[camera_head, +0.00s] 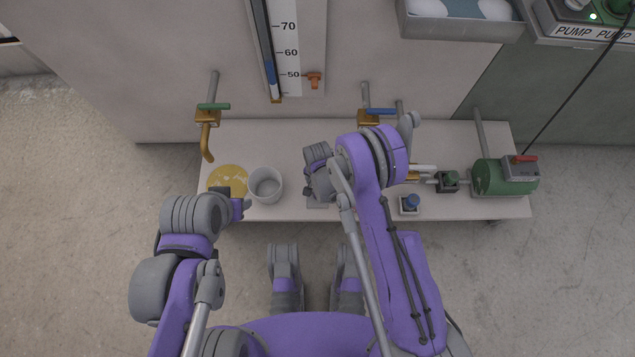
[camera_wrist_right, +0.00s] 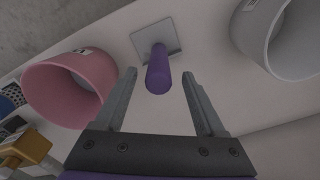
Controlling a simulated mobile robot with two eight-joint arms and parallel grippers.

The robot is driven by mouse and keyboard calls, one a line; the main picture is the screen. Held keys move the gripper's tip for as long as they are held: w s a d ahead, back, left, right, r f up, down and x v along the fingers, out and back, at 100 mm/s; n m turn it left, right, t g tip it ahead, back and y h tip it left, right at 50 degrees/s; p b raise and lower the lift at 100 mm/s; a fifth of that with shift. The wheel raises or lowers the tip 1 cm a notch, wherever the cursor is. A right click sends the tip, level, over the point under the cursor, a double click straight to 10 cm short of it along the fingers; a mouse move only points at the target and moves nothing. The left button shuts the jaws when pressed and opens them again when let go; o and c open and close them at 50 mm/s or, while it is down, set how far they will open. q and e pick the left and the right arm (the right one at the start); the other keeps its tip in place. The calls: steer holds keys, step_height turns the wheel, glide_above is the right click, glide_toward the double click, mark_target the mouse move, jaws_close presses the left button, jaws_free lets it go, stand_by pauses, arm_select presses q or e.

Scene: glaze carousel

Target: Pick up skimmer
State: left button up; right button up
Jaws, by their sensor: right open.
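The skimmer looks to be the upright purple handle (camera_wrist_right: 158,75) with a flat grey square plate (camera_wrist_right: 140,38) at its base, on the pale bench. In the head view, only a grey plate edge (camera_head: 317,206) shows beneath my right gripper (camera_head: 318,178); the arm hides the rest. In the wrist view, my right gripper (camera_wrist_right: 159,75) is open, with the handle's end between or just beyond its fingertips, not clasped. My left gripper (camera_head: 242,206) is beside the white pot at the bench's front edge; its jaw opening cannot be made out.
A white pot (camera_head: 265,185) stands left of the plate, next to a yellow disc (camera_head: 228,180). A pink pot (camera_wrist_right: 66,90) stands on the plate's other side, hidden in the head view.

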steer(key=f, duration=0.3)
steer(key=f+b, duration=0.1)
steer(key=f, duration=0.1)
steer(key=shift+s, duration=0.25)
steer(key=shift+r, duration=0.1)
jaws_close()
